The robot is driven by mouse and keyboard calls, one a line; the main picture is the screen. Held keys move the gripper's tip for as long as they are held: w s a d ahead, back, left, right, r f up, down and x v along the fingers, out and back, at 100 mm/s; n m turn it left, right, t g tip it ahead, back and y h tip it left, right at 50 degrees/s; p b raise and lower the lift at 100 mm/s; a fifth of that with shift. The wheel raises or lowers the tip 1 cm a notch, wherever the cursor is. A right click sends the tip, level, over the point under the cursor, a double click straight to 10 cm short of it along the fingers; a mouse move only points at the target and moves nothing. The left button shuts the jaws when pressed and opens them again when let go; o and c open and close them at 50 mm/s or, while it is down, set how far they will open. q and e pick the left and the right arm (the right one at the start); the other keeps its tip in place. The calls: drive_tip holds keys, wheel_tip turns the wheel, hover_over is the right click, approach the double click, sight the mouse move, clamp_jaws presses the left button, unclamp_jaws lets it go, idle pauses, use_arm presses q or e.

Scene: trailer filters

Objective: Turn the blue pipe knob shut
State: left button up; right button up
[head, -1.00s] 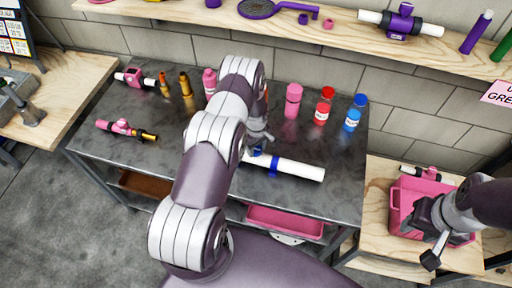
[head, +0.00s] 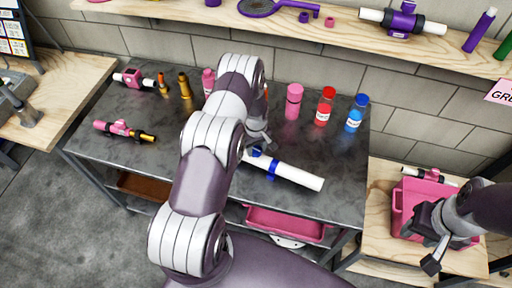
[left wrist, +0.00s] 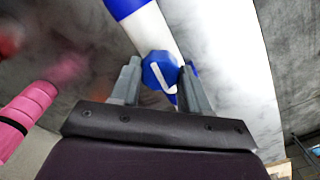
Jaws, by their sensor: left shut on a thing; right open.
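The white pipe (head: 300,177) with blue bands lies on the dark metal table (head: 330,208), right of my left arm, its right end angled toward me. Its blue knob (left wrist: 160,70), with a white line on top, is between the fingers of my left gripper (left wrist: 160,85) in the left wrist view. My left gripper (head: 260,140) is shut on this knob; in the head view my arm partly hides the grip and the pipe's left end. My right gripper (head: 426,246) is open and empty, in front of a pink crate on the right.
Pink, red and blue bottles (head: 324,108) stand behind the pipe. Pink and yellow pipe parts (head: 126,131) lie at the table's left. The pink crate (head: 401,205) is on a wooden table at the right. A wooden shelf (head: 340,28) runs along the wall.

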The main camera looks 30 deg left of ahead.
sight(256, 149)
idle(0.8)
use_arm(q)
drive_tip(key=o, duration=1.1)
drive_tip(key=shift+c, duration=0.2)
drive_tip(key=shift+r, duration=0.1)
drive_tip(key=shift+r+b, duration=0.3)
drive_tip(key=shift+r, duration=0.1)
wheel_tip(256, 149, up, 12)
drive_tip(key=b, duration=0.3)
drive_tip(key=shift+b, duration=0.4)
drive_tip(key=shift+f, duration=0.1)
